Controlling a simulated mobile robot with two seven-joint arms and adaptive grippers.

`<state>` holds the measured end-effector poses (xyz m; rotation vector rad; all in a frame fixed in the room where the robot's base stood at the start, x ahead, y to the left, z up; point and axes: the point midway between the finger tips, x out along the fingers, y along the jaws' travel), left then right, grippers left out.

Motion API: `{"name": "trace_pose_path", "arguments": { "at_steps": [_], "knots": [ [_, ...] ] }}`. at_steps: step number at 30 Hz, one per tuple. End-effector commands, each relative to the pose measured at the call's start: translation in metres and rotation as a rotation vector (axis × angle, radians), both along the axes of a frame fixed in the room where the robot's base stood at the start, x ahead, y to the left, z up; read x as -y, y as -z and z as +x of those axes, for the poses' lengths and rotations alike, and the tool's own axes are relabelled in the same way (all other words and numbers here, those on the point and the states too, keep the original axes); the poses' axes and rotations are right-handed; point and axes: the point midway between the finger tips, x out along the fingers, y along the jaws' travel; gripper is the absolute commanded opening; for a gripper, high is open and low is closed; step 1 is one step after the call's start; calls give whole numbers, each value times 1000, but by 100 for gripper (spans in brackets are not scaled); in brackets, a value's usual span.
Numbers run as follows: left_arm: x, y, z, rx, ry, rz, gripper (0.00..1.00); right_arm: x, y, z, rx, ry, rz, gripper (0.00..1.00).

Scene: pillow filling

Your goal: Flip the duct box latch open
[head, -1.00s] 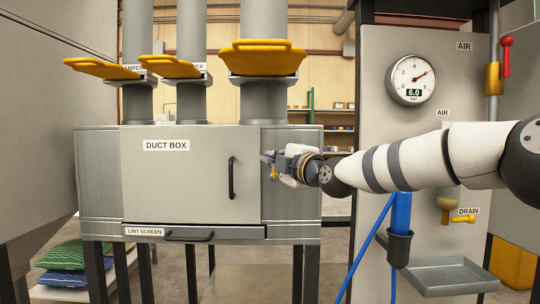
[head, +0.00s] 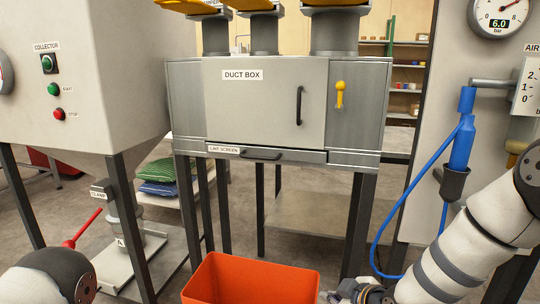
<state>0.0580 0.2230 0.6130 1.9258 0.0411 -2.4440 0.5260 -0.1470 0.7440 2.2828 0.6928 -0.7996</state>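The grey duct box (head: 225,120) stands on dark legs in the upper middle of the head view. Its door (head: 255,105) has a black vertical handle (head: 299,106) and sits flush in the front. The yellow latch (head: 340,93) is on the panel right of the door, upright, with nothing touching it. My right gripper (head: 333,297) is at the bottom edge, well below the latch, mostly cut off; its fingers cannot be made out. My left arm shows only a joint at bottom left; its gripper is out of view.
An orange bin (head: 250,281) stands below the box, left of my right gripper. The lint screen drawer (head: 262,155) lies under the door. A blue hose (head: 387,220) hangs at right. The collector (head: 100,80) stands at left.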

Motion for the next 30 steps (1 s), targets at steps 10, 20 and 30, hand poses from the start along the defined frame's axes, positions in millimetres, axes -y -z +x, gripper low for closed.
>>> {"name": "trace_pose_path", "arguments": {
  "at_steps": [10,20,30],
  "knots": [
    [0,-5,5,16,0,0,0,38,142,-306,-757,529,97,0],
    [0,-6,6,22,0,0,0,75,126,-462,-1045,907,-5,0],
    [0,-6,6,21,0,0,0,76,125,-463,-1048,912,-5,0]
  ]
}}
